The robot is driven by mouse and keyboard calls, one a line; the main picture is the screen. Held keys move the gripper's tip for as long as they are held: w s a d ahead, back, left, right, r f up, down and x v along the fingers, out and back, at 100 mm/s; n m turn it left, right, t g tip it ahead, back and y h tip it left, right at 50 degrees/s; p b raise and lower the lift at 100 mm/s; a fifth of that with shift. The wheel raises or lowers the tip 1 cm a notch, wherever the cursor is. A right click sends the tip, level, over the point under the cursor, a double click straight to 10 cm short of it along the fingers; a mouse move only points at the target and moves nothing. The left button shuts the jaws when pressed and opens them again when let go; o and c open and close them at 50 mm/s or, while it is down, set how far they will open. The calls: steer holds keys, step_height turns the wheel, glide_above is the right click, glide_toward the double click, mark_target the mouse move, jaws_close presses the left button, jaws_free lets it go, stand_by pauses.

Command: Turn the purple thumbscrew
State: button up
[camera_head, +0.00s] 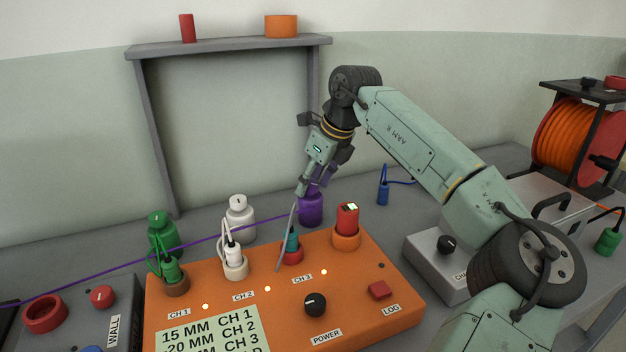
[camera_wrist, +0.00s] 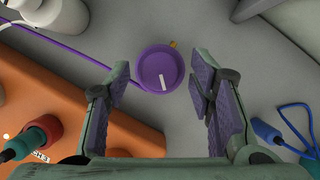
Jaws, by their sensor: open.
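The purple thumbscrew (camera_wrist: 160,70) shows in the wrist view as a round knob with a white line on its top, seen from above. In the head view it tops or forms part of a purple body (camera_head: 311,211) behind the orange box, partly hidden by my gripper. A purple cable runs from this body to the left. My gripper (camera_wrist: 159,76) is open, its purple-padded fingers on either side of the knob in the wrist view, with gaps visible. In the head view my gripper (camera_head: 312,188) is tilted downward over the purple body. I cannot tell the height gap.
The orange box (camera_head: 365,285) with plugs stands in front.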

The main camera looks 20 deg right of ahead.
steer(key=v, duration=1.2)
steer(key=shift+s, duration=0.1)
